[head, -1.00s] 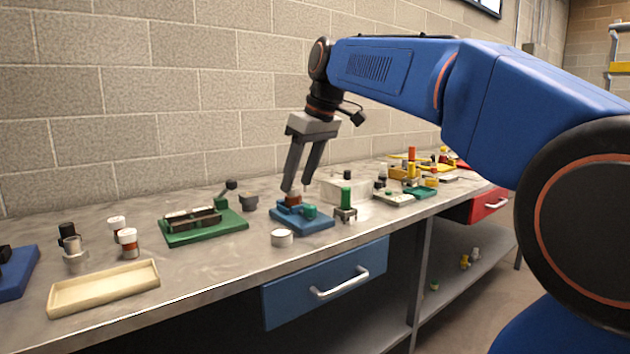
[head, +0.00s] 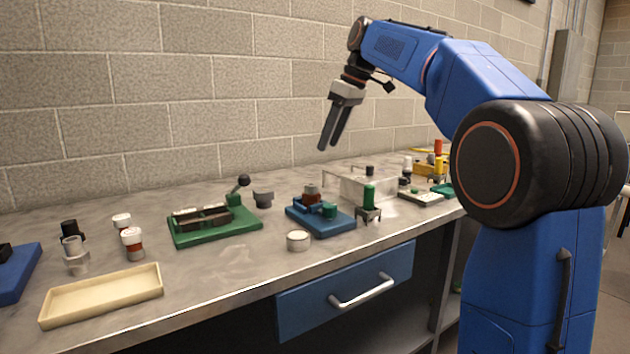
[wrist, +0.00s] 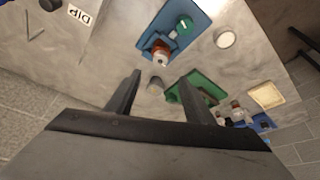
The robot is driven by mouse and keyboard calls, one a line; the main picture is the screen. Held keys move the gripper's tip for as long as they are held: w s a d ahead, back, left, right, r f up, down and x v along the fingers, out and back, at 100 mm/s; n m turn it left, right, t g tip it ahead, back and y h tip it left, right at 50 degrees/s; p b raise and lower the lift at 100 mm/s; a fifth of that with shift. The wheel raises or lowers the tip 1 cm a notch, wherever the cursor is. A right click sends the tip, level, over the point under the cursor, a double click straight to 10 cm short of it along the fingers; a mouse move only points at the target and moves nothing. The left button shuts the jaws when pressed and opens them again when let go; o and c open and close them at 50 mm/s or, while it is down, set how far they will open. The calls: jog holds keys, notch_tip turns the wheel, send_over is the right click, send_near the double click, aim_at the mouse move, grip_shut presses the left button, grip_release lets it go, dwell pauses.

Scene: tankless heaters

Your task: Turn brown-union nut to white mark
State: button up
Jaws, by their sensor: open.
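The brown union nut (head: 311,195) stands on a blue base plate (head: 322,226), beside a green nut (head: 329,210). In the wrist view, the brown nut (wrist: 160,54) shows orange-brown and whitish near one end of the blue plate (wrist: 171,20). I cannot make out the white mark for certain. My gripper (head: 329,148) is open and empty, raised above the bench and clear of the nut. In the wrist view, its two fingers (wrist: 161,78) are spread, with the nut beyond their tips.
A green fixture with a black-knobbed lever (head: 215,222) and a grey cup (head: 263,198) are left of the blue plate. A white round piece (head: 299,241) is in front. A green cylinder on a stand (head: 369,197) and a clear box (head: 352,187) are right. A cream tray (head: 102,292) is far left.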

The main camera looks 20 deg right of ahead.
aim_at(312, 185)
jog(key=x, duration=1.3)
jog(key=shift+a+f, duration=0.1)
jog(key=shift+a, duration=0.05)
jog(key=c, duration=1)
